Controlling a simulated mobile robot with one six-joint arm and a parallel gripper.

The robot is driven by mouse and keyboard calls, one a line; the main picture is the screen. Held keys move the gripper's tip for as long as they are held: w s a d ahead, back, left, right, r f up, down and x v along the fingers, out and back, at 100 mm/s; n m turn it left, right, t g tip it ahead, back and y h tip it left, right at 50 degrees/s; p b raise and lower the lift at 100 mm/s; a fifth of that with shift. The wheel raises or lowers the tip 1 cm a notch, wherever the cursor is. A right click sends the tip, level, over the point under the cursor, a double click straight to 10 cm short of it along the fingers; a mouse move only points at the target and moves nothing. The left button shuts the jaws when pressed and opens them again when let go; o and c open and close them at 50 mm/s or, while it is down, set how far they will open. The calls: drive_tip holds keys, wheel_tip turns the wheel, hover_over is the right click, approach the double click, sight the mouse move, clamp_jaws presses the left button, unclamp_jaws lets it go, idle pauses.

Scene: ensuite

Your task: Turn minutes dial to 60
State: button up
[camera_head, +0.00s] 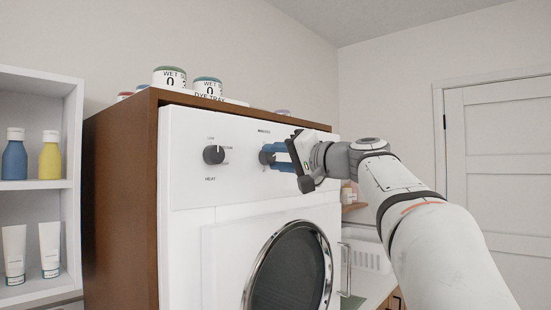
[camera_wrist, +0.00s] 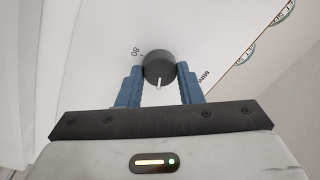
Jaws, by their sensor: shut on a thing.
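The minutes dial is a dark round knob (camera_wrist: 159,67) with a white pointer line, on the white front panel of the dryer-like machine (camera_head: 235,185). In the wrist view the pointer faces down toward my gripper, and an "80" mark shows to the upper left of the knob. My gripper (camera_wrist: 160,82) has its two blue fingers on either side of the knob, shut on it. The 60 mark cannot be made out.
The heat dial (camera_head: 213,154) is left of the minutes dial. A round door (camera_head: 292,268) lies below the panel. Labelled tubs (camera_head: 168,77) stand on top of the wooden cabinet (camera_head: 122,200). A white shelf (camera_head: 40,184) with bottles is at the left.

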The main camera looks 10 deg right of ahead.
drive_tip(key=m+p, duration=0.1)
drive_tip(key=m, duration=0.5)
drive_tip(key=shift+a+m, duration=0.1)
drive_tip(key=shift+m, duration=0.3)
drive_tip(key=shift+f+m+t+h+p, duration=0.15)
drive_tip(key=shift+m+p, duration=0.35)
drive_tip(key=shift+m, duration=0.5)
drive_tip(key=shift+f+m+t+h+p, duration=0.2)
drive_tip(key=shift+m+p, duration=0.25)
drive_tip(key=shift+m, duration=0.55)
drive_tip(key=shift+r, duration=0.1)
drive_tip(key=o, duration=1)
drive_tip(key=shift+s+r, duration=0.1)
drive_tip(key=shift+r, duration=0.05)
drive_tip(key=b+v, duration=0.1)
drive_tip(key=v, duration=0.7)
drive_tip(key=shift+b, duration=0.4)
